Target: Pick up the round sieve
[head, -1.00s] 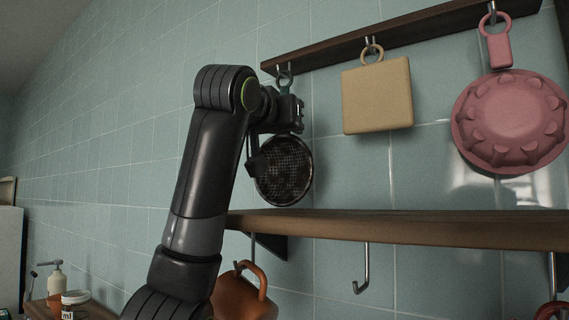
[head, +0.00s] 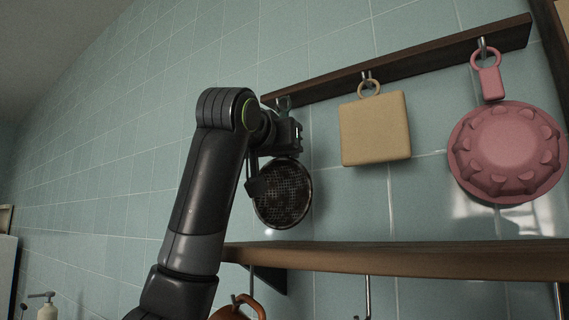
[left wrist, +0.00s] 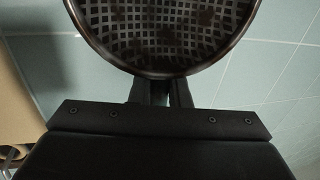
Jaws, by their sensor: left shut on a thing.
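The round sieve (head: 284,194) is a dark mesh disc with a brown rim. It hangs at the left end of the wall rail, its loop by the hook there. My left gripper (head: 262,172) is in front of its upper part and shut on it; the arm hides part of the sieve's handle. In the left wrist view the sieve's mesh and rim (left wrist: 165,70) fill the top, and the fingers (left wrist: 162,92) meet just below the rim. My right gripper is not in view.
A dark wooden rail (head: 420,62) with hooks holds a tan square board (head: 375,128) and a pink round mould (head: 508,152) to the right. A wooden shelf (head: 400,257) runs below. An orange pot (head: 238,308) is under the shelf.

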